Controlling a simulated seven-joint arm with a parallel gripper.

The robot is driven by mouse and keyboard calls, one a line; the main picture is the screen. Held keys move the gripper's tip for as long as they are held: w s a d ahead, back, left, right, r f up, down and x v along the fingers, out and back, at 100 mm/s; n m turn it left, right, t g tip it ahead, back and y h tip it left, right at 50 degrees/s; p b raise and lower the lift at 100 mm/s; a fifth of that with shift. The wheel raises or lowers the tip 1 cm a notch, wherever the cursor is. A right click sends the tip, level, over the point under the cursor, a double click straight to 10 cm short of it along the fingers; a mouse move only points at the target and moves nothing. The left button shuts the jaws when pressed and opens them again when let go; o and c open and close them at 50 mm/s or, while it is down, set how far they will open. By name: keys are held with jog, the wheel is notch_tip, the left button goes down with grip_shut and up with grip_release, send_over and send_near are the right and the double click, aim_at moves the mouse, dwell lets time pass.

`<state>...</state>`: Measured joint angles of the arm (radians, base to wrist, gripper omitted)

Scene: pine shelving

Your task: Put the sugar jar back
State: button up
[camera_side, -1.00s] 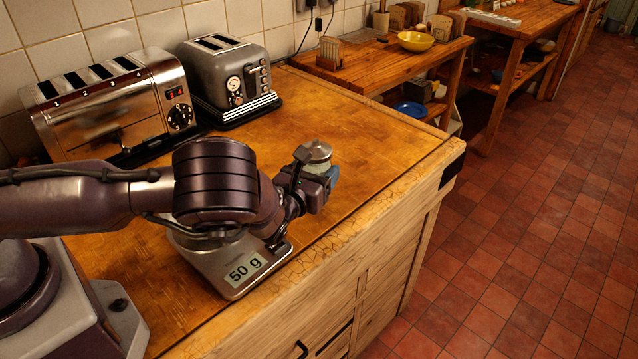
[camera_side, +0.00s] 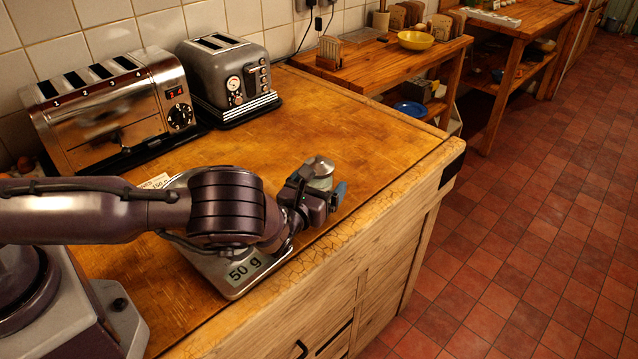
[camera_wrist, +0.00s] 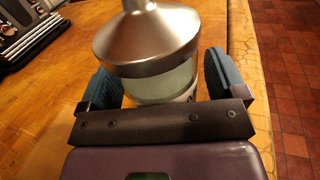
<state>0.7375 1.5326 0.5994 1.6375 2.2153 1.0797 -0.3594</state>
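The sugar jar, a small glass jar with a domed metal lid (camera_side: 320,167), is upright at the right part of the wooden worktop, near its front edge. In the wrist view its lid (camera_wrist: 147,38) and pale glass body (camera_wrist: 160,85) sit between the two blue finger pads. My gripper (camera_side: 326,192) is around the jar, low by the worktop. In the wrist view my gripper (camera_wrist: 163,80) looks open, with a narrow gap at the right pad; contact on the left is unclear. The jar's base is hidden by the gripper.
A scale (camera_side: 235,280) reading 50 g lies under my arm. A label card (camera_side: 156,181) lies behind it. A four-slot toaster (camera_side: 110,110) and a grey toaster (camera_side: 228,75) stand at the back. The worktop (camera_side: 350,125) behind the jar is clear; its front edge is close.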

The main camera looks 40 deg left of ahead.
aim_at(311, 163)
jog(key=shift+r, duration=0.1)
jog(key=shift+s+r, duration=0.1)
jog(key=shift+s, duration=0.1)
jog(key=v, duration=0.2)
jog(key=shift+s+d, duration=0.2)
jog(key=shift+s, duration=0.1)
notch_tip(311, 163, up, 6)
jog(key=shift+r, duration=0.1)
jog(key=shift+a+r, duration=0.15)
jog(key=shift+r, duration=0.4)
jog(key=s+a+r+n+g+y, duration=0.7)
jog(key=s+a+r+n+g, duration=0.65)
jog(key=n, duration=0.85)
jog(key=s+d+r+n+t+h, duration=0.1)
jog(key=s+d+r+n+h, duration=0.4)
jog(key=s, duration=0.3)
jog(key=s+d+r+n+t+h, duration=0.1)
jog(key=s+d+r+n+h, duration=0.4)
jog(key=s+r+h, duration=0.1)
jog(key=shift+s+d+h, duration=0.2)
jog(key=shift+s+h, duration=0.6)
jog(key=shift+s, duration=0.3)
